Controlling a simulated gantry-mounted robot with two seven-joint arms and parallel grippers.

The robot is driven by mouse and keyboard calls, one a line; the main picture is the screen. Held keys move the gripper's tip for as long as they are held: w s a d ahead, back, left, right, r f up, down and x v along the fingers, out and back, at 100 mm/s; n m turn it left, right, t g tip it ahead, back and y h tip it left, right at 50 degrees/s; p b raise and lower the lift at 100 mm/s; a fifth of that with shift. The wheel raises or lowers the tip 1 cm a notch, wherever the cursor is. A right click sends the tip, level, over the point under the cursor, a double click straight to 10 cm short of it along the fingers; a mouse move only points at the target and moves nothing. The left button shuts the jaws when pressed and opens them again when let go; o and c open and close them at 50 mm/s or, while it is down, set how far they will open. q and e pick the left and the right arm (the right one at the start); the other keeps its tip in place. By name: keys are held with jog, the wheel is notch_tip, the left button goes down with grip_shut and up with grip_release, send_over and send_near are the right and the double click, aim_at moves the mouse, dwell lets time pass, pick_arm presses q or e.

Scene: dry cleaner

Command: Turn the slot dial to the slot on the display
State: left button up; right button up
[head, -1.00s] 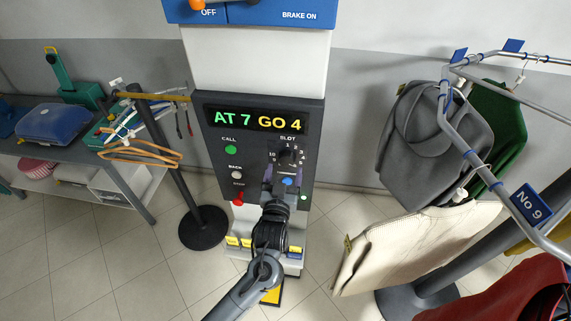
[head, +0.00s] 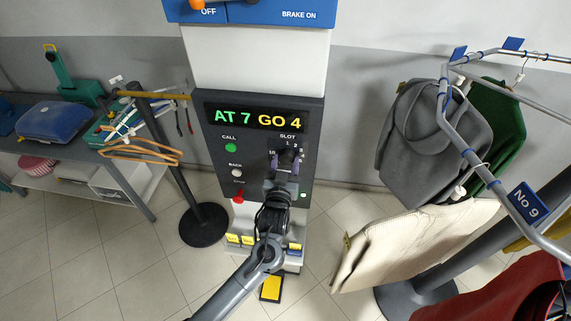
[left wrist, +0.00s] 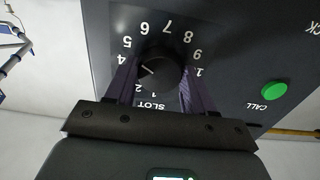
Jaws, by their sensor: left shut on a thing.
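The display (head: 256,117) on the dark panel reads "AT 7 GO 4". The round black slot dial (head: 286,157) is below it, ringed by numbers. My left gripper (head: 284,163) is shut on the dial, one purple finger on each side. The left wrist view is upside down and shows the dial (left wrist: 160,72) between the fingers of the left gripper (left wrist: 159,82). A white mark on the dial lies on its left side in that view, roughly toward the finger-covered stretch between 4 and 2. I cannot read its exact slot. My right gripper is out of view.
A green CALL button (head: 231,147), white BACK button (head: 236,172) and red STOP button (head: 238,196) are left of the dial. A garment rail (head: 468,155) with coats stands at right. A black post (head: 183,180) and a bench stand at left.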

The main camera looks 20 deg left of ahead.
pick_arm(q)
jog(key=shift+f+n, duration=0.1)
jog(key=shift+n, duration=0.2)
jog(key=shift+c, duration=0.2)
jog(key=shift+n+b, duration=0.75)
jog(key=shift+n, duration=0.45)
jog(key=shift+n+b, duration=0.5)
jog(key=shift+n, duration=0.9)
jog(key=shift+d, duration=0.1)
jog(key=o, duration=1)
jog(key=shift+s, duration=0.1)
